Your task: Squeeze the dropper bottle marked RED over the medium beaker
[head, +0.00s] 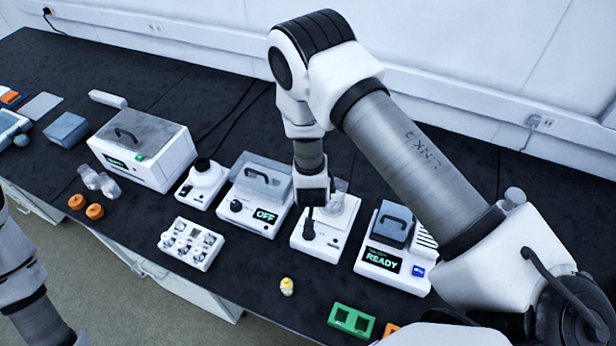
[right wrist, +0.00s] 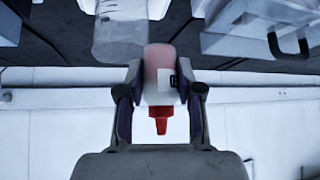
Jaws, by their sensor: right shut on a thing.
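My right gripper (right wrist: 160,95) is shut on a small dropper bottle (right wrist: 158,62) with a pale pinkish body, a white label and a red pointed cap. The cap points away from the bench, toward the wall side of the right wrist view. The label's text cannot be read. A clear cylindrical vessel (right wrist: 118,38), perhaps the beaker, is close beside the bottle's base. In the head view the right gripper (head: 313,190) is over a white device, in front of a clear vessel (head: 341,199); the bottle is hidden there. My left gripper is out of view.
A white device reading OFF (head: 238,212) and one reading READY (head: 384,271) flank the white device (head: 328,240) under my right gripper. A small yellow-topped vial (head: 287,287), a green rack (head: 351,321) and a white multi-well block (head: 191,243) are near the front edge.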

